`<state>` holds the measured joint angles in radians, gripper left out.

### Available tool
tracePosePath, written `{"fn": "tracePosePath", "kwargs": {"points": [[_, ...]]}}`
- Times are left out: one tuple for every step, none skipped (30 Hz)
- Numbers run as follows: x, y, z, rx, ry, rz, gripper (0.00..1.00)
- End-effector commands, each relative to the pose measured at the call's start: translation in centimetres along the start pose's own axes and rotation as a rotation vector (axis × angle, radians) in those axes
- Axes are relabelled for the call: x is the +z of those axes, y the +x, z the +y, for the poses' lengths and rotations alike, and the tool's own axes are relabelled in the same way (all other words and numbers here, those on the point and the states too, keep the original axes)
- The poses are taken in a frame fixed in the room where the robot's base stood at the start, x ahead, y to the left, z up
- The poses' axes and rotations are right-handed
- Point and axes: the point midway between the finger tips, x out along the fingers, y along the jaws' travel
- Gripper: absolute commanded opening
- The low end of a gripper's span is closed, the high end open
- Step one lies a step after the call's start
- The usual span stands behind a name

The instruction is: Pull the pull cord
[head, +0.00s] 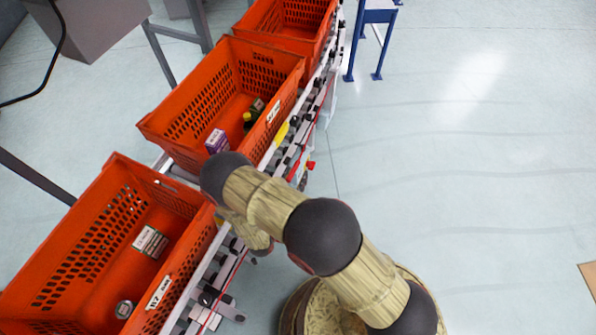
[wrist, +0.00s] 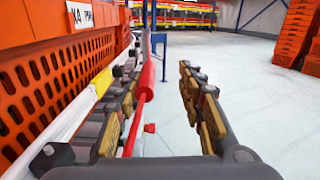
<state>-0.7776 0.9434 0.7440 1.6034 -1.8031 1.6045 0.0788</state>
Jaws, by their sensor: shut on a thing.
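The red pull cord (wrist: 130,132) runs along the side of the conveyor in the wrist view, with a thicker red sleeve (wrist: 146,82) on it. It also shows as a thin red line beside the rail in the head view (head: 232,272). My gripper (wrist: 160,66) is beside the conveyor, its two padded fingers on either side of the view. It is shut on the cord, which lies against the left finger; the right finger stands apart from it in the picture. In the head view my arm hides the gripper.
Orange totes (head: 176,130) stand in a row on the conveyor (head: 222,262), some holding small items. A small red knob (wrist: 150,128) sits low beside the cord. A blue stand (head: 376,18) is farther along.

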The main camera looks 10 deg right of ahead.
Motion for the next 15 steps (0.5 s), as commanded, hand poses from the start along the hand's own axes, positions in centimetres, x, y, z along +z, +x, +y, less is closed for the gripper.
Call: {"fn": "tracePosePath", "kwargs": {"points": [[-0.1, -1.2, -0.1, 0.003, -0.006, 0.001, 0.33], [-0.1, -1.8, -0.1, 0.002, -0.006, 0.001, 0.33], [-0.1, -2.6, -0.1, 0.004, -0.006, 0.000, 0.33], [-0.1, -3.1, -0.1, 0.003, -0.005, 0.000, 0.33], [-0.1, -3.7, -0.1, 0.004, -0.005, 0.000, 0.33], [0.0, -4.5, -0.1, 0.003, -0.004, -0.001, 0.33], [0.0, -5.0, -0.1, 0.003, -0.004, -0.001, 0.33], [0.0, -5.5, -0.1, 0.003, -0.004, -0.001, 0.33], [0.0, -6.2, -0.1, 0.002, -0.004, -0.002, 0.33], [0.0, -6.6, -0.1, 0.002, -0.004, -0.002, 0.33], [0.0, -7.0, -0.1, 0.002, -0.004, -0.002, 0.33], [0.0, -7.5, -0.1, 0.001, -0.004, -0.002, 0.33], [0.0, -7.8, -0.1, 0.002, -0.003, -0.002, 0.33], [0.0, -8.1, -0.1, 0.002, -0.003, -0.002, 0.33], [0.0, -8.4, -0.1, 0.000, -0.002, -0.002, 0.33]]}}
